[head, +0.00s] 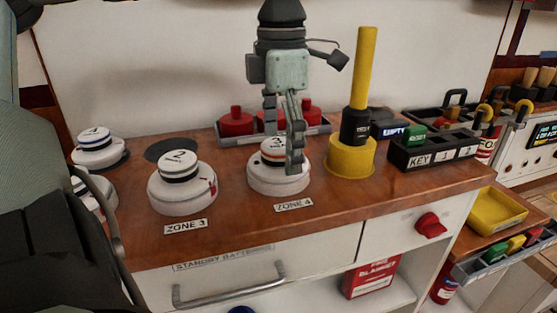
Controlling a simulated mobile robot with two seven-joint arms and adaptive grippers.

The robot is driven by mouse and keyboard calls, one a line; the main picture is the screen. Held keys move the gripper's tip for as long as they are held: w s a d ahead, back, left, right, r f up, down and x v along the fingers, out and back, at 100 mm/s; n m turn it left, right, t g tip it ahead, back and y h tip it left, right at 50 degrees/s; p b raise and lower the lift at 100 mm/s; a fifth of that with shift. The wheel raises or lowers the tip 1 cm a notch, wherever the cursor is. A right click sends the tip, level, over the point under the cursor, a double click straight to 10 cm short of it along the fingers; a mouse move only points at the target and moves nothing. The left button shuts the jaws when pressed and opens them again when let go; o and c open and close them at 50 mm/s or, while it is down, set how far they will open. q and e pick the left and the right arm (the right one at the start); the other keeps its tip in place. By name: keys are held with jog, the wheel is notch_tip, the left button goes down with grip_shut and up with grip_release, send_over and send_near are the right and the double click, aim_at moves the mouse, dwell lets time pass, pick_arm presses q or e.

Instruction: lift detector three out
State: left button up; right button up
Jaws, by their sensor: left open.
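Detector three (265,180) is a white round unit with dark and orange bands and a "3" on its top. It sits on the wooden worktop behind the "ZONE 4" label (293,205). My left gripper (282,150) points down over it, open. One finger hangs in front of the detector's right side and hides part of it; the other is farther back, its tip near the detector's top. I cannot tell whether either finger touches it. My right gripper is not in view.
Detector two (180,193) stands to the left behind "ZONE 3" (185,227). A tall yellow pole in a yellow base (350,158) stands close on the right. Red parts in a grey tray (235,122) are behind. A black key rack (432,155) is farther right.

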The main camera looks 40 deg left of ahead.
pick_arm(q)
jog(key=shift+f, duration=0.9)
jog(key=shift+c, duration=0.2)
jog(key=c, duration=1.1)
jog(key=shift+r, duration=0.15)
